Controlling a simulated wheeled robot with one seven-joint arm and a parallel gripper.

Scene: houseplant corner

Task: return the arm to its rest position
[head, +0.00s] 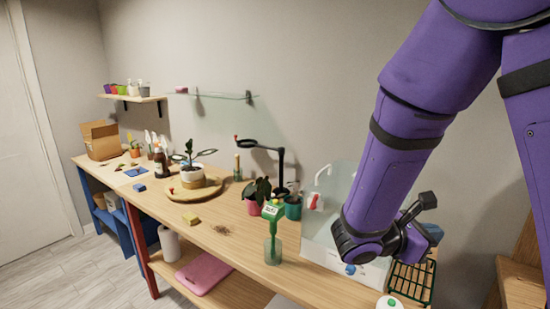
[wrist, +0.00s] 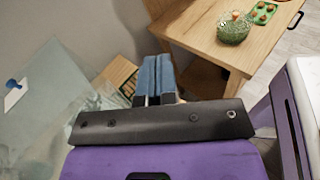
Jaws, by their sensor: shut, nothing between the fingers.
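My gripper (wrist: 158,80) shows in the wrist view as two blue fingers side by side, shut with nothing between them. In the head view my purple arm comes down from the upper right, and the gripper (head: 433,233) is mostly hidden behind its wrist. A bit of blue finger shows there. The gripper is in the air near the clear tank (head: 318,240) and above the slatted wooden rack (head: 412,281) at the bench's right end. It looks apart from both, though the exact height cannot be told.
A separate wooden table (wrist: 225,55) with a green glass bowl (wrist: 235,32) shows in the wrist view.

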